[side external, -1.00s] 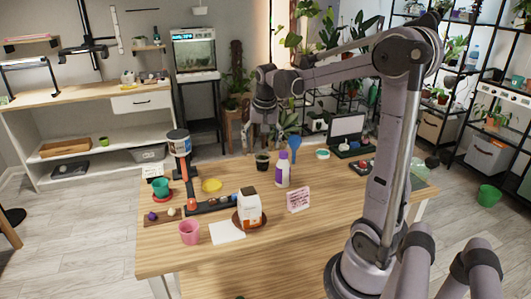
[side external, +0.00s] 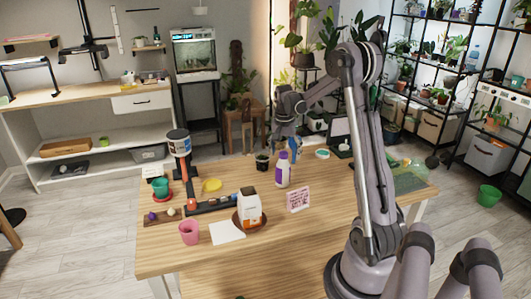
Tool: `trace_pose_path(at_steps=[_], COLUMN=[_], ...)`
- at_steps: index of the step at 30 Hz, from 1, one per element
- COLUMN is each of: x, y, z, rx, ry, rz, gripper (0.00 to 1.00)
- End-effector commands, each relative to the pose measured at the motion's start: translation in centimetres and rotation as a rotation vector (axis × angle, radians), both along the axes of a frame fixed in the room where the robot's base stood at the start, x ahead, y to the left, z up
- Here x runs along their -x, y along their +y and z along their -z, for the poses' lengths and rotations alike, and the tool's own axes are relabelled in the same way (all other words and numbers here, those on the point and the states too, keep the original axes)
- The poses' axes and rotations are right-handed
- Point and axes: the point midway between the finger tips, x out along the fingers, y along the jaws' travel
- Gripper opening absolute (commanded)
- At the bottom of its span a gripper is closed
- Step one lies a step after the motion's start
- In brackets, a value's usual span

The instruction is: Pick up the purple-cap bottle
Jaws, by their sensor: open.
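The purple-cap bottle (side external: 282,175), white with a purple cap, stands upright on the wooden table. My gripper (side external: 285,147) points down and appears close above or behind the bottle's cap. Its jaws are open and hold nothing. Its fingers are small in this view, so I cannot tell the exact gap to the cap.
A dark small pot (side external: 262,162) stands just left of the bottle. A pink note card (side external: 298,199) stands in front of it, and a white carton (side external: 249,208) sits on a brown saucer front left. A pink cup (side external: 189,232) is at the front. Bare wood lies front right.

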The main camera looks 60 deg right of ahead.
Motion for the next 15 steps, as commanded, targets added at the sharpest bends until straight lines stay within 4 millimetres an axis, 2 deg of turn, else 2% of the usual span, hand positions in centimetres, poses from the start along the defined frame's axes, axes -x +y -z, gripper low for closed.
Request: trace_pose_path(at_steps=[9, 15], x=[-0.6, -0.6], y=[-0.4, -0.5], z=[3.9, 5.1], rx=[0.001, 0.001], ry=[0.0, 0.0], rz=[0.0, 0.0], gripper=[0.78, 0.78])
